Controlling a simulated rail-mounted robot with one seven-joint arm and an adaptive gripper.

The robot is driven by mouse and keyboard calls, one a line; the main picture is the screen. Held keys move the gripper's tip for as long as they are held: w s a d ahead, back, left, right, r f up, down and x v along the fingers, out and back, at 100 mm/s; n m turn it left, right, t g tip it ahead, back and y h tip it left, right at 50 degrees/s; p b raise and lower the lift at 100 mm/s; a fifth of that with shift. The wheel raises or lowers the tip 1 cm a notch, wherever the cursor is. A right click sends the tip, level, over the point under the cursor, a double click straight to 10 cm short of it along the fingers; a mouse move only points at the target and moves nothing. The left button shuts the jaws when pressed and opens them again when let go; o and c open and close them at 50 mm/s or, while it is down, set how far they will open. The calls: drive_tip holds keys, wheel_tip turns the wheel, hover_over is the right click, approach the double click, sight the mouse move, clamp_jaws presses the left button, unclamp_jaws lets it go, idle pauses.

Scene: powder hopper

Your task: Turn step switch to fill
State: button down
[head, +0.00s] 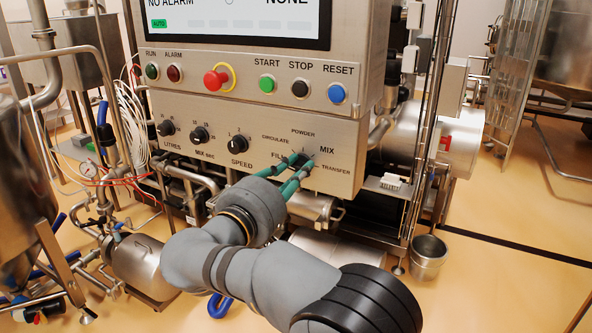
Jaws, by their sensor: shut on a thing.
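The step switch (300,157) is a dark rotary knob low on the right of the steel control panel. Labels for fill, circulate, powder, mix and transfer stand around it, with fill on its left. My gripper (297,164) reaches up from below and its two green fingers are shut on the knob, one on each side. The fingers cover most of the knob, so I cannot tell which label it points at. The fill label is partly hidden by the left finger.
Three smaller knobs, including the speed knob (238,142), sit to the left. Above is a button row with a red emergency stop (216,80), green start (266,84) and blue reset (336,93). A screen (235,22) is on top. Pipes and a steel bucket (428,257) stand below.

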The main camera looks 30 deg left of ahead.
drive_tip(key=shift+r+n, duration=0.1)
drive_tip(key=shift+n, duration=1)
drive_tip(key=shift+a, duration=0.1)
drive_tip(key=c, duration=1.5)
unclamp_jaws()
drive_tip(key=shift+c, duration=0.2)
drive_tip(key=shift+s, duration=0.1)
drive_tip(key=s+d, duration=0.1)
drive_tip(key=s, duration=1)
drive_tip(key=shift+s+d, duration=0.25)
drive_tip(key=shift+s, duration=0.15)
